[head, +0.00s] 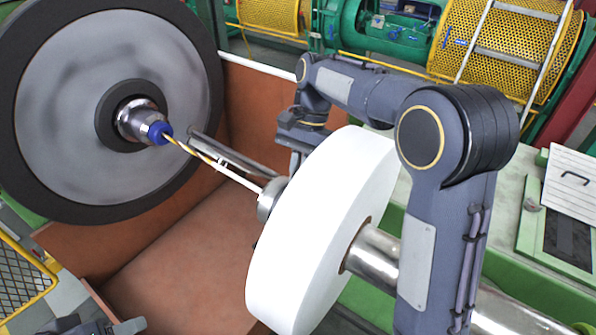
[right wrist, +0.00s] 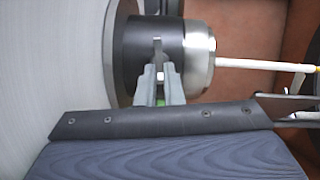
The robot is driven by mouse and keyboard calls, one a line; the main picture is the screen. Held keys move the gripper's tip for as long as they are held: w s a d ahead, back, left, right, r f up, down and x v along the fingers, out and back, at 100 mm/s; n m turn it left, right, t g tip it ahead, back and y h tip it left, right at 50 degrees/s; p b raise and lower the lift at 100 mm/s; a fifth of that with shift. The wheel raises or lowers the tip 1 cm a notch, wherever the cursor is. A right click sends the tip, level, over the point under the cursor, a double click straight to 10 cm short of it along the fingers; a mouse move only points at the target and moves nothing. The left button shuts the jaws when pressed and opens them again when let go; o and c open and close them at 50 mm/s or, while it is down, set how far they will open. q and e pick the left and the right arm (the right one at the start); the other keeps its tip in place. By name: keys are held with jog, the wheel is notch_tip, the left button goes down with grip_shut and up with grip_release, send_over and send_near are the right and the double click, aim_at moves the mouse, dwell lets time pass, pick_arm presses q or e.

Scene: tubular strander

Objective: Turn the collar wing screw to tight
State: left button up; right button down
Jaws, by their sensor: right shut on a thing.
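The collar (right wrist: 139,42) is a black ring on the shaft beside the white disc (head: 322,225), with a silver end (head: 267,200) facing the rod. The wing screw (right wrist: 158,47) is a small grey tab standing on the collar. My right gripper (right wrist: 160,74) is shut on the wing screw, its fingertips meeting at the tab's lower part. In the head view my right arm reaches over the white disc, and its fingertips are hidden behind the disc. A dark part of my left gripper (head: 100,328) shows at the bottom left edge, mostly cut off.
A white and yellow-striped rod (head: 235,176) runs from the collar to the blue tip (head: 159,132) of a large grey wheel (head: 110,80). A steel shaft (head: 375,255) passes through the disc. A brown open-topped bin (head: 180,255) lies below. Yellow mesh guards (head: 500,45) stand behind.

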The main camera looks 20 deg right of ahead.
dwell(0.3)
jog(key=c, duration=1.6)
grip_release()
jog(key=shift+o, duration=0.2)
jog(key=shift+r, duration=0.1)
jog(key=v, duration=0.7)
jog(key=shift+r, duration=0.3)
jog(key=shift+w+d, duration=0.1)
